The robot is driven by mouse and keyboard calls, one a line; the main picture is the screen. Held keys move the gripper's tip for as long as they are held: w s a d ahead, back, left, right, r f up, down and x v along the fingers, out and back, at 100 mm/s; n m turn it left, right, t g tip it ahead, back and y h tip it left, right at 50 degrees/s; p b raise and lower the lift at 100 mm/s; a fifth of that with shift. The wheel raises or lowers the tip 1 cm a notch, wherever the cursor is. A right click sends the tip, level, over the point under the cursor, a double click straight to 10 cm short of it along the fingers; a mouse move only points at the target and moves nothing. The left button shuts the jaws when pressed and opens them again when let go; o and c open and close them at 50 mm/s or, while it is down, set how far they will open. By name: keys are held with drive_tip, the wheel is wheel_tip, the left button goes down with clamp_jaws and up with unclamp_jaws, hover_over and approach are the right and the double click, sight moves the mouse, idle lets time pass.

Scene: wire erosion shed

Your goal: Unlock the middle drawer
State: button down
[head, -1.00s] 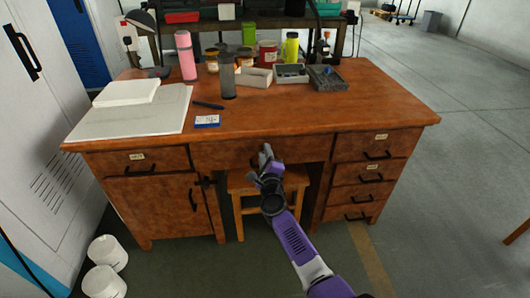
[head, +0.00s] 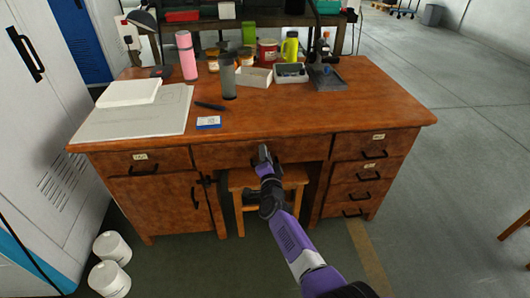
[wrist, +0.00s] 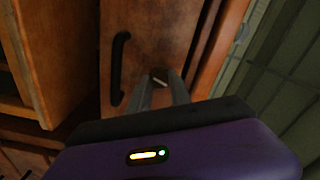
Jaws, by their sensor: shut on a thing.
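The middle drawer (head: 222,155) is the wide wooden front under the desk top, between the left cabinet and the right stack of drawers. It looks closed. My gripper (head: 264,151) is at its front, near the middle. In the wrist view, the drawer front (wrist: 145,35) appears turned on its side, with a black handle (wrist: 118,68) left of my fingers. My gripper (wrist: 161,85) is shut on a small pale piece, seemingly the key (wrist: 158,79), against the drawer front. The fingers hide most of it, so its angle cannot be told.
A wooden stool (head: 290,181) stands beneath the drawer. The desk top (head: 290,115) holds papers (head: 130,122), a pink bottle (head: 187,56), trays and a microscope (head: 325,65). White buckets (head: 108,278) stand on the floor at left. Floor right of the desk is clear.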

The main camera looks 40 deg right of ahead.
drive_tip(key=shift+a+n+p, duration=0.1)
drive_tip(key=shift+n+p, duration=0.35)
drive_tip(key=shift+n, duration=1.45)
drive_tip(key=shift+f, duration=0.1)
drive_tip(key=c, duration=1.2)
unclamp_jaws()
drive_tip(key=shift+p+v, duration=1.9)
drive_tip(key=shift+v, duration=1.95)
